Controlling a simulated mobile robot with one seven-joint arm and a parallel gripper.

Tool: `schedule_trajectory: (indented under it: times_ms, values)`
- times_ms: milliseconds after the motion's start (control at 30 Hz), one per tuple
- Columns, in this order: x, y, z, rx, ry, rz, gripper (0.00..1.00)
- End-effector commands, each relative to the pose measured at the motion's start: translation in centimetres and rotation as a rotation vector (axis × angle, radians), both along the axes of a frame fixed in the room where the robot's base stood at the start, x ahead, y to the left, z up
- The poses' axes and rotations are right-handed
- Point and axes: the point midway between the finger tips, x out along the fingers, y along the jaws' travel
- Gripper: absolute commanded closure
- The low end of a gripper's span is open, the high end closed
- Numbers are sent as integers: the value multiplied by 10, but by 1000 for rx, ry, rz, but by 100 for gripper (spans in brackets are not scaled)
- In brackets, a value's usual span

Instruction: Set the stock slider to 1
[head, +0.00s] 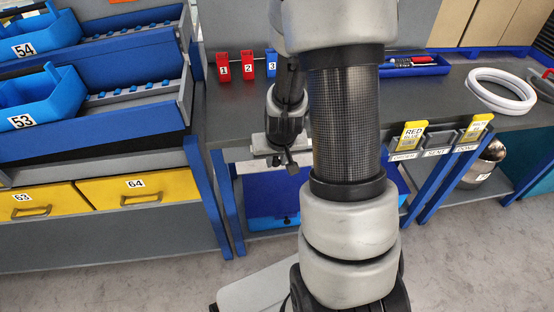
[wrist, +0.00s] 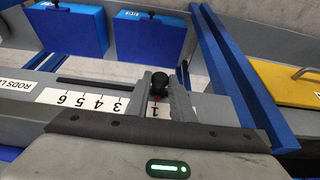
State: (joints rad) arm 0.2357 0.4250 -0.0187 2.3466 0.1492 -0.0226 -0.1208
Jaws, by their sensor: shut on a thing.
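The stock slider has a round black knob (wrist: 160,79), seen in the wrist view at the right end of a dark slot (wrist: 92,83). Its white number strip (wrist: 85,101) reads upside down, with 6 at the left and 1 at the right. The knob's red mark is beside the 1; the 2 is hidden behind a finger. My gripper (wrist: 161,88) is shut on the knob, one finger on each side. In the head view my gripper (head: 283,158) is at the front edge of the grey workbench (head: 232,128); the knob cannot be made out there.
Red bins (head: 223,66) stand on the bench behind my arm. Yellow cards (head: 411,135) stand in holders at the front edge. A white ring (head: 500,91) lies at the right. A blue-framed shelf with yellow drawers (head: 140,186) stands at the left.

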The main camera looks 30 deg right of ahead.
Motion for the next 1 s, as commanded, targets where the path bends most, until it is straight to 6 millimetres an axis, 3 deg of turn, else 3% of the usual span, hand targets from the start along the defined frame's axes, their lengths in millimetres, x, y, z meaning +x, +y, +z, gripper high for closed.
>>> schedule_trajectory:
  times_ms: [233, 267, 367, 733, 867, 1000]
  values:
    - [0, 0, 0, 0, 0, 0, 100]
    - [0, 0, 0, 0, 0, 0, 77]
    - [0, 0, 0, 0, 0, 0, 61]
    - [-1, 0, 6, 0, -1, 0, 61]
    - [-7, 2, 24, -1, -4, 1, 61]
    - [-19, 6, 56, -2, -5, 2, 61]
